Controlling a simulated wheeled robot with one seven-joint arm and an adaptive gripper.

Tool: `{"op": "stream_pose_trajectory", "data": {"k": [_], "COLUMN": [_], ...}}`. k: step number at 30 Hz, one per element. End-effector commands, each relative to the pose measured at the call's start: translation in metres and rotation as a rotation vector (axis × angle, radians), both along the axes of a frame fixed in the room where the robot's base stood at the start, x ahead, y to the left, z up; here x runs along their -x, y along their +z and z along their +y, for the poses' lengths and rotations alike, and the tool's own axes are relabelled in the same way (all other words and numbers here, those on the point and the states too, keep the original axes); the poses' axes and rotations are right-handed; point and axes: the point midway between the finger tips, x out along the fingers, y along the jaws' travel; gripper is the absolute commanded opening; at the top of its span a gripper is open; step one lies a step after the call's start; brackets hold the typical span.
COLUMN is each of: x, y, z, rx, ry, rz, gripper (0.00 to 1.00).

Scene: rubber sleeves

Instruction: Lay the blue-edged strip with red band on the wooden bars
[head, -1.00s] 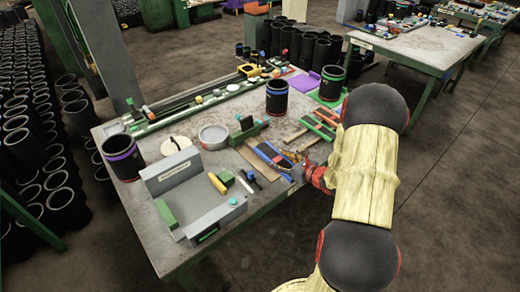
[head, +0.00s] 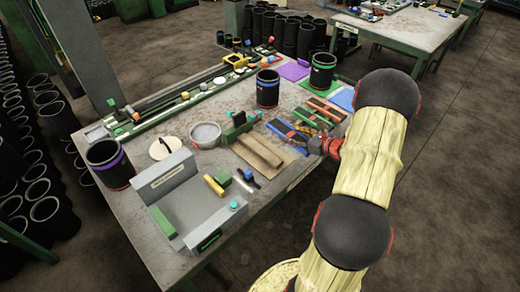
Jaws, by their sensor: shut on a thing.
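The blue-edged strip (head: 286,131) is a dark, flat piece with blue long edges. It lies up and to the right of the wooden bars in the picture. My gripper (head: 321,145) is shut on its right end. The red band is too small to make out surely beside the red gripper parts. I cannot tell how high the strip is above the table. The wooden bars (head: 259,151) lie side by side on a thin board near the table's front edge, with nothing on them.
A green-edged strip (head: 310,117) and a red-edged strip (head: 324,108) lie beyond my gripper. A green block device (head: 238,128), a metal bowl (head: 205,135) and a grey tray (head: 170,180) stand left of the bars. Black sleeves (head: 268,88) stand behind.

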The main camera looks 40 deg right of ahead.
Motion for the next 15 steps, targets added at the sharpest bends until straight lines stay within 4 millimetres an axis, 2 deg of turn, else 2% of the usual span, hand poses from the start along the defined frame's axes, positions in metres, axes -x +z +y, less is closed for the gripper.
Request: {"op": "stream_pose_trajectory", "data": {"k": [5,14,15], "x": [-0.022,-0.082,-0.086], "y": [-0.013,-0.044,-0.053], "z": [0.013,0.045,0.047], "rx": [-0.003,-0.001,-0.004], "ry": [0.004,0.006,0.004], "rz": [0.0,0.001,0.002], "gripper": [0.26,0.26,0.26]}}
